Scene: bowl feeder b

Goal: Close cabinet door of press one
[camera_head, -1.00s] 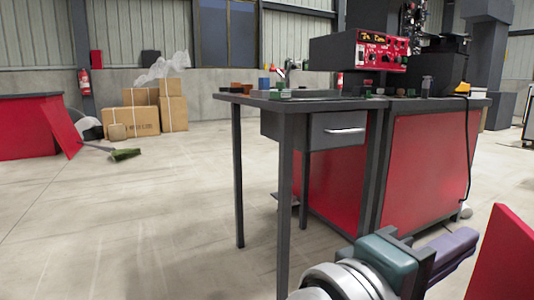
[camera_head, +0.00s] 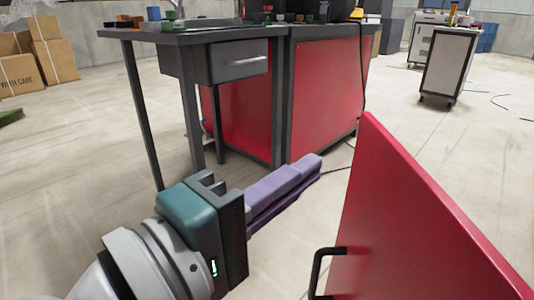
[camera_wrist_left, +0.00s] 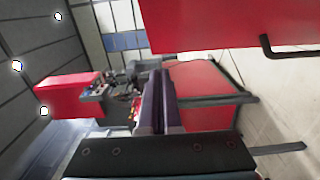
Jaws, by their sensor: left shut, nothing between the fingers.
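A red cabinet door (camera_head: 410,230) with a black bar handle (camera_head: 322,272) stands open at the lower right of the head view. It also shows along the top of the left wrist view (camera_wrist_left: 215,22), with its handle (camera_wrist_left: 285,50) at the right. My left gripper (camera_head: 318,162) reaches in from the lower left, its purple fingers shut and empty. It is to the left of the door, with floor seen between the fingers and the door. In the left wrist view the shut fingers (camera_wrist_left: 158,90) point up below the door. The press and my right gripper are not in view.
A dark workbench with a drawer (camera_head: 225,60) and red panels (camera_head: 325,95) stands ahead. Cardboard boxes (camera_head: 50,58) are at the far left. A wheeled white cart (camera_head: 447,65) stands at the back right. The floor between bench and door is clear.

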